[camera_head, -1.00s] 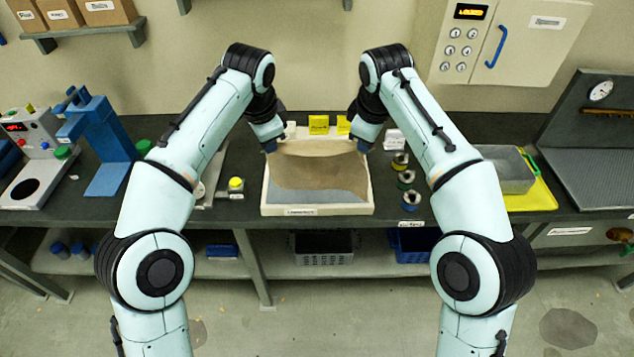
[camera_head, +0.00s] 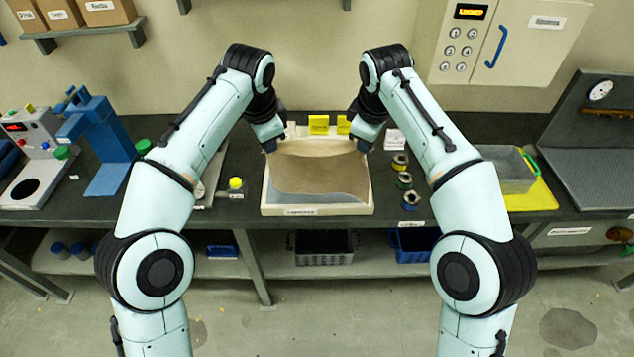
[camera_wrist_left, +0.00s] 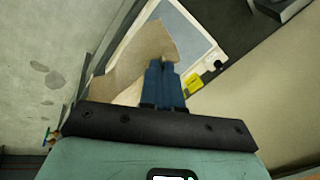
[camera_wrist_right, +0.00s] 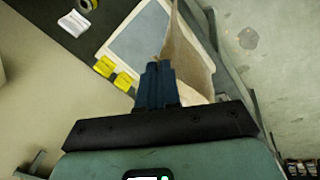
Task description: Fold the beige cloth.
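The beige cloth (camera_head: 318,172) hangs between my two grippers over a white tray (camera_head: 266,205) with a grey-blue floor. Its front edge is wavy, and a bare strip of floor shows in front. My left gripper (camera_head: 270,148) is at the tray's back left, and my right gripper (camera_head: 363,148) at its back right. In the left wrist view the closed fingers (camera_wrist_left: 164,64) meet the cloth (camera_wrist_left: 135,62) at their tips. In the right wrist view the closed fingers (camera_wrist_right: 157,68) also have the cloth (camera_wrist_right: 186,58) at their tips. The pinched corners are hidden.
Yellow tags (camera_head: 319,125) stand behind the tray. Several ringed spools (camera_head: 401,162) and a white card (camera_head: 395,140) lie to its right. A small block with a yellow knob (camera_head: 236,184) is to its left. A clear bin (camera_head: 512,170) sits farther right.

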